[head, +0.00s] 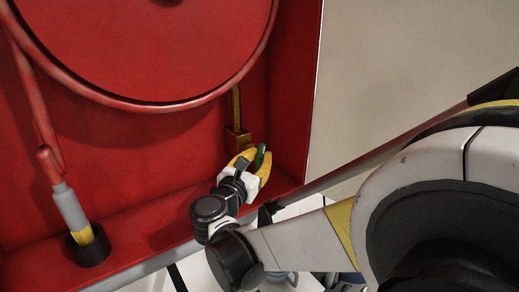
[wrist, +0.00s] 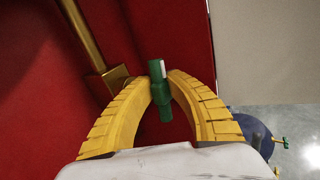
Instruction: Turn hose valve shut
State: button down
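The hose valve is a brass block (head: 238,138) at the foot of a brass pipe (head: 237,104), inside the red cabinet near its right wall. Its green handle (head: 260,156) sticks out beside the block. In the wrist view the green handle (wrist: 160,95) stands nearly upright between the yellow fingertips, with the brass block (wrist: 117,79) to its left. My gripper (head: 255,157) is at the valve. In the wrist view its curved fingers (wrist: 158,78) close in on both sides of the handle and appear to touch it. The handle's joint with the block is partly hidden.
A large red hose reel (head: 150,55) fills the cabinet above. A grey and yellow nozzle (head: 70,208) stands in a black cup (head: 88,248) at the lower left. The cabinet's right wall (head: 293,90) is close to my gripper. A blue rounded object (wrist: 252,132) stands outside on the floor.

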jog(key=shift+r+p, duration=0.1)
jog(key=shift+p, duration=0.3)
jog(key=m+g+y+p, duration=0.1)
jog(key=g+p, duration=0.1)
jog(key=p, duration=0.1)
jog(key=shift+d+r+p, duration=0.15)
jog(key=shift+r+p, duration=0.05)
jog(key=shift+p, duration=0.15)
jog(key=m+g+y+p, duration=0.2)
jog(key=g+p, duration=0.1)
jog(key=p, duration=0.2)
jog(key=shift+w+d+f, duration=0.1)
jog(key=g+y+p, duration=0.1)
jog(key=m+g+y+p, duration=0.1)
jog(key=y+p, duration=0.1)
jog(key=shift+w+f+m+g, duration=0.1)
jog(key=shift+f+m+g, duration=0.15)
jog(key=shift+m+g, duration=0.15)
jog(key=shift+f+m+g+y+p, duration=0.25)
jog(key=shift+m+g+y+p, duration=0.4)
jog(key=shift+g+y, duration=0.65)
jog(key=shift+y, duration=0.3)
jog(key=c, duration=1.4)
grip_release()
